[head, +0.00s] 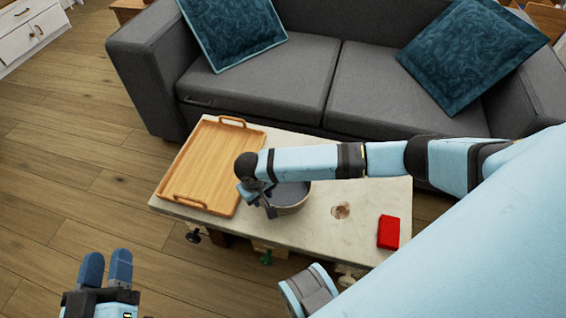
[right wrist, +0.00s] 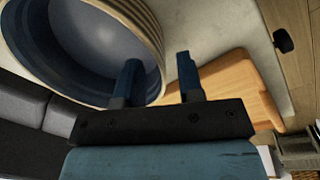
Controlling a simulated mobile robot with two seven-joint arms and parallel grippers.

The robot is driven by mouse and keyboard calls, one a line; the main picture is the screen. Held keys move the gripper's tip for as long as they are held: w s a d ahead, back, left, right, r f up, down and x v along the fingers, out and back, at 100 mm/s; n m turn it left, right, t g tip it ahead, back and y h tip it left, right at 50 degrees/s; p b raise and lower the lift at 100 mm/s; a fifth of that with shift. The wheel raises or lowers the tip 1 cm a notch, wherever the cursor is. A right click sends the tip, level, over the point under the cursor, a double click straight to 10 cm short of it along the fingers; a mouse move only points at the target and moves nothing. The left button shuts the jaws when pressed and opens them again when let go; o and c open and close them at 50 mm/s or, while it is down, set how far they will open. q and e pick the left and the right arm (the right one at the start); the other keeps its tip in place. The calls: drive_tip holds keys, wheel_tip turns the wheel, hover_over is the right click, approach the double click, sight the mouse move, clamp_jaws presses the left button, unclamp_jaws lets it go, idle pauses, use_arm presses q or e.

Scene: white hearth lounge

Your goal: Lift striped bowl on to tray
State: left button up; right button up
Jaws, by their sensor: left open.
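The striped bowl (head: 291,205) stands upright on the low table, just right of the wooden tray (head: 205,160). It has a dark blue-grey inside and a banded outer wall, and my right arm partly covers it. My right gripper (head: 258,203) is at the bowl's left side. In the right wrist view the bowl (right wrist: 148,25) fills the upper left. There my right gripper (right wrist: 157,65) is open, with one finger inside the bowl and one outside, the wall between them. The tray (right wrist: 235,85) lies beyond the outer finger. My left gripper (head: 107,268) is open and empty, low at the left, away from the table.
The pale stone-topped table (head: 320,235) also holds a red box (head: 388,232) and a small round brownish thing (head: 341,210). The tray looks empty. A grey sofa (head: 260,85) with blue cushions stands behind. Wooden floor is free at left.

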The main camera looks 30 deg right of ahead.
sight(262, 204)
drive_tip(key=f, duration=0.1)
drive_tip(key=f+b, duration=0.1)
drive_tip(key=w+f+b, duration=0.1)
drive_tip(key=shift+d+f, duration=0.15)
drive_tip(key=shift+d, duration=0.1)
drive_tip(key=shift+f+b, duration=0.35)
drive_tip(key=shift+f, duration=0.25)
drive_tip(key=shift+d+f, duration=0.1)
drive_tip(key=shift+f, duration=0.15)
use_arm(q)
drive_tip(key=shift+s+d+r+t+h, duration=0.15)
drive_tip(key=shift+d+r+t+h, duration=0.25)
drive_tip(key=shift+d+r+h, duration=0.25)
use_arm(e)
drive_tip(key=shift+r, duration=0.1)
clamp_jaws()
